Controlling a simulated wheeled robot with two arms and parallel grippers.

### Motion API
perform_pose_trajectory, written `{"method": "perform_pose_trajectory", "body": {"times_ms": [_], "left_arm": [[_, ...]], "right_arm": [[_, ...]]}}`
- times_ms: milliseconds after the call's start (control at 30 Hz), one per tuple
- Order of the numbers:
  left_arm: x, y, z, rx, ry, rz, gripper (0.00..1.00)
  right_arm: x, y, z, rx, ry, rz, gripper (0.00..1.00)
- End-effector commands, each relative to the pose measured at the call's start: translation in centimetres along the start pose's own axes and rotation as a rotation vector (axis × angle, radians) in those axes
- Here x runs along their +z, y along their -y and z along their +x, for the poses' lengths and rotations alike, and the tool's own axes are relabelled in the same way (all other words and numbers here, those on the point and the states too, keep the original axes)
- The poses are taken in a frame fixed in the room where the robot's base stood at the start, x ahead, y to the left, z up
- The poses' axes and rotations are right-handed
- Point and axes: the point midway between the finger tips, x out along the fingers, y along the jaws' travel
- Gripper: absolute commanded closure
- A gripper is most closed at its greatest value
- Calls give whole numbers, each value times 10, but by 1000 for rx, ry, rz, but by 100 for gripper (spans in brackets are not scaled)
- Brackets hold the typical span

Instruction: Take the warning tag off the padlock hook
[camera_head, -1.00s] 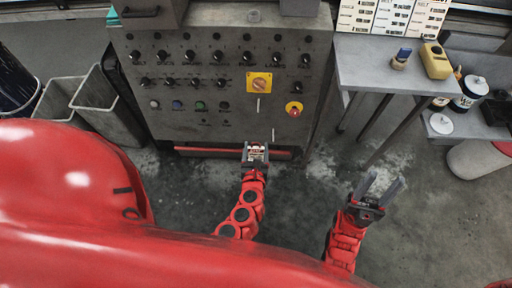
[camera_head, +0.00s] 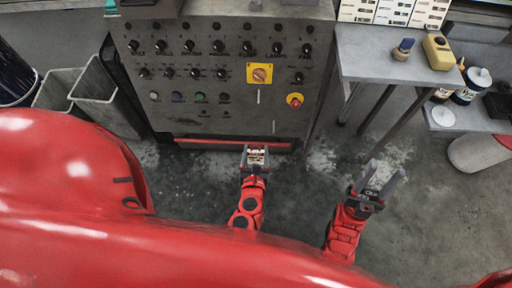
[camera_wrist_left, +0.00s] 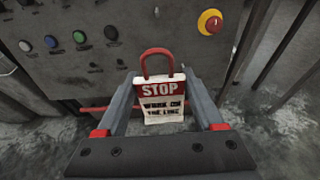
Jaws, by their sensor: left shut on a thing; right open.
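The warning tag (camera_wrist_left: 163,98) is a white card with a red band reading STOP and a red loop at its top. My left gripper (camera_wrist_left: 160,103) is shut on the tag, with a finger at each side of it. In the head view the tag (camera_head: 256,157) shows small between the fingers of my left gripper (camera_head: 257,153), in front of the control cabinet's lower edge. The padlock hook cannot be made out; a small pale vertical piece (camera_head: 258,96) hangs below the yellow-backed rotary switch (camera_head: 260,73). My right gripper (camera_head: 379,181) is open and empty over the floor.
The grey control cabinet (camera_head: 215,118) carries several black knobs, coloured buttons and a red emergency stop (camera_head: 295,101). A grey side table (camera_head: 380,70) with a yellow bottle (camera_head: 438,53) stands at right. Grey bins (camera_head: 97,86) stand at left. The floor between is clear.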

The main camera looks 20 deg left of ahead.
Motion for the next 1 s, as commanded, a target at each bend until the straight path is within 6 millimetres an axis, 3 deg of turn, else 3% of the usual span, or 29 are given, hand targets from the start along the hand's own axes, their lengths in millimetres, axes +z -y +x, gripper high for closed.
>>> {"method": "perform_pose_trajectory", "body": {"times_ms": [700,1000], "left_arm": [[-10,0,-30,-1,-1,-1,84],[-10,0,-34,-1,1,-1,84]], "right_arm": [[0,0,-1,0,0,0,50],[0,0,-1,0,0,0,50]]}}
